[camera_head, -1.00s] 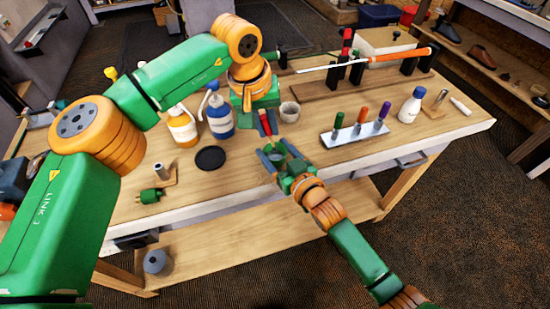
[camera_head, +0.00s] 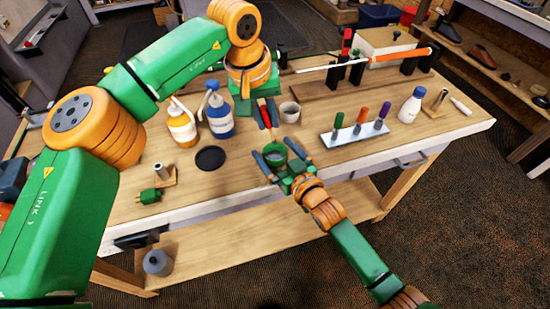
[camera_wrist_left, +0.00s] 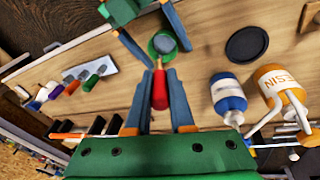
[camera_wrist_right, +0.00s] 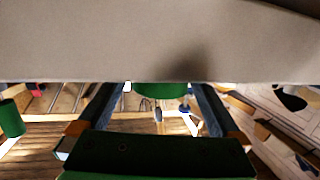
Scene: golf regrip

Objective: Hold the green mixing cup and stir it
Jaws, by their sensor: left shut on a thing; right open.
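The green mixing cup (camera_head: 273,156) stands near the front edge of the workbench, with grey contents visible in the left wrist view (camera_wrist_left: 163,44). My right gripper (camera_head: 280,152) is open, one finger on each side of the cup. I cannot tell whether the fingers touch it. The right wrist view shows part of the cup (camera_wrist_right: 160,90) between the fingers. My left gripper (camera_head: 266,115) is shut on a red-handled stirring tool (camera_wrist_left: 159,90), above and behind the cup. The tool points toward the cup; I cannot tell whether its tip is inside.
An orange-labelled bottle (camera_head: 182,128), a blue bottle (camera_head: 220,120) and a black disc (camera_head: 210,158) are left. A white rack (camera_head: 356,133) with coloured-handled tools is right. A golf club (camera_head: 370,60) lies across stands at the back.

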